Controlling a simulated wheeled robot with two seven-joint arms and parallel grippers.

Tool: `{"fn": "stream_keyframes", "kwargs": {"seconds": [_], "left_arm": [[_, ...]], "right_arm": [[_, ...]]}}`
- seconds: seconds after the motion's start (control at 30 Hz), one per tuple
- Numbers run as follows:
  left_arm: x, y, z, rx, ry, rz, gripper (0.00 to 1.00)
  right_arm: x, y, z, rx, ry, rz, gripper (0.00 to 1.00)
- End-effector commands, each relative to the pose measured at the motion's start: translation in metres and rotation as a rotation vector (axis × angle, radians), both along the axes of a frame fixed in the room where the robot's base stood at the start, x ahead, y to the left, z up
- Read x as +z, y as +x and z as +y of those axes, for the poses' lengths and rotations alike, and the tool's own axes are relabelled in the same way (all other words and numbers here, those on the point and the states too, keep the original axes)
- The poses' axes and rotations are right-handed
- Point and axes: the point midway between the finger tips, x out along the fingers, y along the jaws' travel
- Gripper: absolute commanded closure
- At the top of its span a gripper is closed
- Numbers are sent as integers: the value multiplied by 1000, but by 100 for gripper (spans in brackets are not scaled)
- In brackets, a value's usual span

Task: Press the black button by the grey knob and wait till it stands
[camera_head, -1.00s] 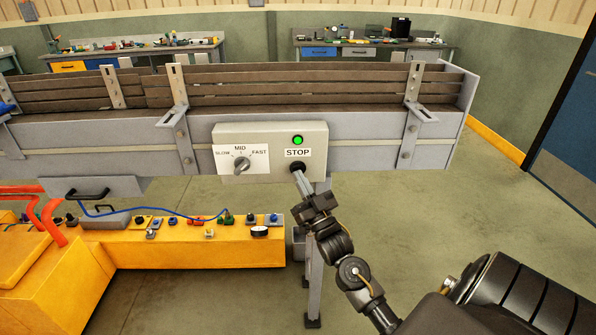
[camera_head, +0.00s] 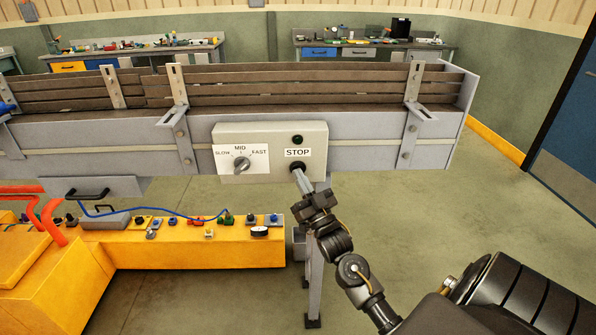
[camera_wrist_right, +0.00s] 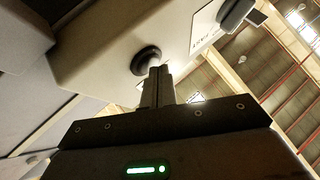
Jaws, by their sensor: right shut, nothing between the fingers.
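The black button (camera_head: 297,167) sits under the STOP label on the pale control box (camera_head: 318,145). It also shows in the right wrist view (camera_wrist_right: 146,58). The grey knob (camera_head: 241,164) is to its left, on a SLOW/MID/FAST plate, with its pointer near MID. The indicator lamp (camera_head: 297,140) above the label is dark. My right gripper (camera_head: 299,176) is shut and empty, its fingertips just below and in front of the button. In the wrist view the tips (camera_wrist_right: 158,72) are close to the button; I cannot tell whether they touch it. My left gripper is not in view.
A yellow bench (camera_head: 190,250) with small parts and a blue cable stands at lower left. A grey leg (camera_head: 314,290) is beside my right arm. Open floor lies to the right.

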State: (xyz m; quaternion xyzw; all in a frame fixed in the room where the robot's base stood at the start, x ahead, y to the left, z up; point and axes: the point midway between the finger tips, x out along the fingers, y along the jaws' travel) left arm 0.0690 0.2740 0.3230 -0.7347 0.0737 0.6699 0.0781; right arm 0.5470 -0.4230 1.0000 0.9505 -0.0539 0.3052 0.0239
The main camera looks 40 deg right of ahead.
Motion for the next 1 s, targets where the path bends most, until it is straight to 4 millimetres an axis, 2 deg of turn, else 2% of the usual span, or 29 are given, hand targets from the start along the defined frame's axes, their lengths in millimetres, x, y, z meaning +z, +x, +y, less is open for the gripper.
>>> {"fn": "stream_keyframes", "kwargs": {"seconds": [0.43, 1.0], "left_arm": [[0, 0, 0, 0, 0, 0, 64], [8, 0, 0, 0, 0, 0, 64]], "right_arm": [[0, 0, -1, -1, 1, 1, 100], [0, -13, 10, -1, 0, 0, 100]]}}
